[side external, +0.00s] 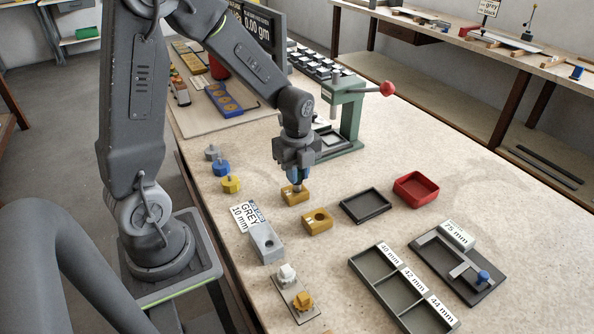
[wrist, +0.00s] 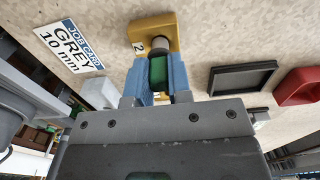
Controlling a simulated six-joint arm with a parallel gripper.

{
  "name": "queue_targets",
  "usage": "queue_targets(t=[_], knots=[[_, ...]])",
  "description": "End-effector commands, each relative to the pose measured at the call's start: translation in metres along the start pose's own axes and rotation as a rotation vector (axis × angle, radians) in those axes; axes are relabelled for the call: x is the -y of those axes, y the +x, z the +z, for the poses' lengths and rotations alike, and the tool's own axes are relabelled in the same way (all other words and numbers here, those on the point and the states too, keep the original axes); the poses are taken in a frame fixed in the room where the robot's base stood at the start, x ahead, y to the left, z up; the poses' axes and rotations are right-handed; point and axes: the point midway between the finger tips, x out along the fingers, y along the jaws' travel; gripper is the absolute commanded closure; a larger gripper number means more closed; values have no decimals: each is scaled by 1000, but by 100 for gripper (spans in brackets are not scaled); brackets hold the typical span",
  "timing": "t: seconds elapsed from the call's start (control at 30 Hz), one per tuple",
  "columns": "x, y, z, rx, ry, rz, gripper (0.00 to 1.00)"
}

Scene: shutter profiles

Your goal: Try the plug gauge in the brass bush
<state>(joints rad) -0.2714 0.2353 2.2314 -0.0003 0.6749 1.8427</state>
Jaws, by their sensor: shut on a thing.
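My gripper (side external: 297,180) points down over a brass block (side external: 293,197), the farther of two on the bench. In the wrist view its blue fingers (wrist: 159,68) are shut on the plug gauge (wrist: 158,73), which has a green handle and a grey pin end. The grey end meets the brass block (wrist: 139,27) marked 2 at its hole. I cannot tell whether the pin is inside the hole or just above it. The second brass block (side external: 317,223), with its dark open hole in view, sits nearer the camera and apart from my gripper.
A job card (side external: 250,214) reads GREY 10 mm. Grey, blue and yellow knobbed pieces (side external: 221,168) stand left. A black tray (side external: 365,205) and red tray (side external: 416,188) lie right. A green press (side external: 350,110) stands behind. A grey block (side external: 266,243) is in front.

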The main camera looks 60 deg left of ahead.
Motion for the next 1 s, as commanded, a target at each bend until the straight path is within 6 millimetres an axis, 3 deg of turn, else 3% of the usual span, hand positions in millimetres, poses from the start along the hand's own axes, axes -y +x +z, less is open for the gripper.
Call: queue_targets(t=[0.5,1.0], knots=[[0,0,0,0,0,0,100],[0,-19,0,0,0,-1,100]])
